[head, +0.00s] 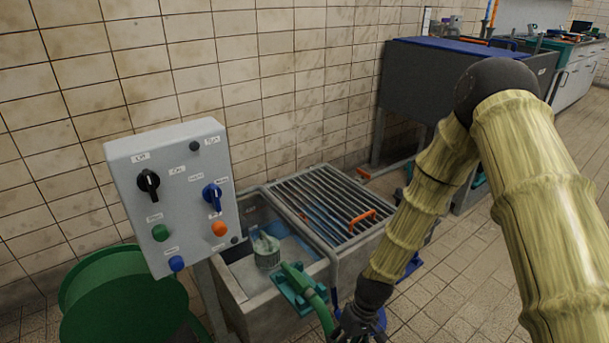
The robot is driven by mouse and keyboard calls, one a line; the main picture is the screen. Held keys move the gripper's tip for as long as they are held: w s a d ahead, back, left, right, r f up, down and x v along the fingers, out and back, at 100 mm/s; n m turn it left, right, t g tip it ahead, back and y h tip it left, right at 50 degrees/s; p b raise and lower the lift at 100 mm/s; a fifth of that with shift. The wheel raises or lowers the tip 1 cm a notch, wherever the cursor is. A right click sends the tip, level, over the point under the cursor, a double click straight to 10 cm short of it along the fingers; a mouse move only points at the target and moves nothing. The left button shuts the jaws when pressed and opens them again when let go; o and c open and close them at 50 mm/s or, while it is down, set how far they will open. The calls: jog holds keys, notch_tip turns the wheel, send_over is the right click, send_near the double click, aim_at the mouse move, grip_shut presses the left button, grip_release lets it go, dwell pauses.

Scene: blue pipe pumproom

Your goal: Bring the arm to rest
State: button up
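My arm (415,200) has a bamboo-like surface and comes in from the right. It bends at a dark joint at upper right and runs down toward the bottom centre. My gripper (352,330) is dark and partly cut off by the bottom edge. It is low, in front of the basin and just right of the green handle or hose. I cannot tell whether its fingers are apart or touch anything.
A grey control box (175,195) with knobs and buttons stands left of a basin (250,313) with a metal grate (330,203). A green handle (300,280) sits at its front. A green drum (110,305) is lower left. A dark tank (425,75) stands behind. Tiled floor is open at right.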

jog(key=s+d+f+m+t+h, duration=0.15)
jog(key=s+d, duration=0.25)
jog(key=s, duration=0.4)
jog(key=s+d+f+m+h, duration=0.1)
jog(key=s+d+f+m, duration=0.2)
jog(key=s, duration=0.5)
jog(key=s+d+f+t+h, duration=0.1)
jog(key=s+d+f, duration=0.2)
jog(key=s+d, duration=0.35)
notch_tip(320, 180, up, 29)
jog(key=s+a+p, duration=0.1)
jog(key=p, duration=2.8)
jog(key=shift+s+a, duration=0.15)
jog(key=shift+a, duration=0.2)
jog(key=shift+y, duration=0.25)
